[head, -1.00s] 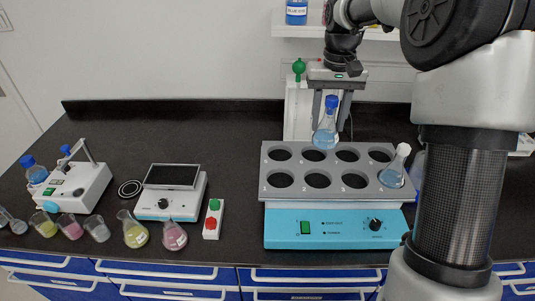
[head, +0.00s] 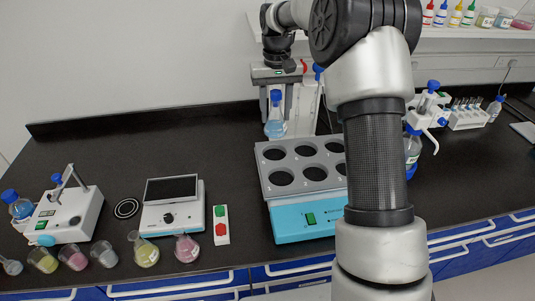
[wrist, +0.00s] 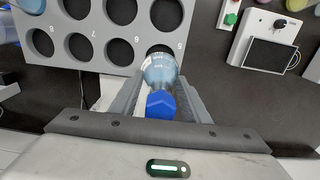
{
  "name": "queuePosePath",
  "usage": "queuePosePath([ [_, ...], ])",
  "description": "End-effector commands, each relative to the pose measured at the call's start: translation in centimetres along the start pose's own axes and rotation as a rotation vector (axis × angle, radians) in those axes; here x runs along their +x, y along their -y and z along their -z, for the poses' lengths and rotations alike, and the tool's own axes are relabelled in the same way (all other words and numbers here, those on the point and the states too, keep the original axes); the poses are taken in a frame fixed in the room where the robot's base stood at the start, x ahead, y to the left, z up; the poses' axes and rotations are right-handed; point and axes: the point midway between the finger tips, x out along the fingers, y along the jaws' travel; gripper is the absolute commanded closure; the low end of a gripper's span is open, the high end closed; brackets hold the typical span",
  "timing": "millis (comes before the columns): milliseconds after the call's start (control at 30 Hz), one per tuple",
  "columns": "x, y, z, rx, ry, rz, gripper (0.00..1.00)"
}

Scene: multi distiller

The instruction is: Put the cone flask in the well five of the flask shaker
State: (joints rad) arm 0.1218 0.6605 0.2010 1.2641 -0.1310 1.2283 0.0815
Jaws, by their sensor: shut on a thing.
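My gripper (head: 275,100) is shut on the cone flask (head: 275,129), which has a blue cap and pale blue liquid. The flask hangs upright at the rear left corner of the flask shaker (head: 284,222), a blue box with a grey rack of numbered wells. Well five (head: 274,153) is the rear left hole and looks empty. In the wrist view the flask (wrist: 160,70) overlaps part of well five (wrist: 160,50), with the base toward the hole. The flask appears above the rack, not in the well. My arm hides the rack's right side in the head view.
A red-and-green button box (head: 221,225) and a device with a dark screen (head: 171,204) stand left of the shaker. Several small flasks, including a pink one (head: 187,249), line the front edge.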

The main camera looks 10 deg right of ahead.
Motion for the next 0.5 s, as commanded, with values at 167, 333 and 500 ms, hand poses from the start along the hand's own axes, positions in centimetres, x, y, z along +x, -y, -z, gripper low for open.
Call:
queuePosePath([
  [167, 2.8, 0.0, -0.1, 0.001, 0.005, 0.001, 0.84],
  [333, 4.8, 0.0, 0.0, 0.001, 0.001, 0.0, 0.84],
  [500, 7.1, 0.0, -0.1, 0.0, 0.005, 0.001, 0.84],
])
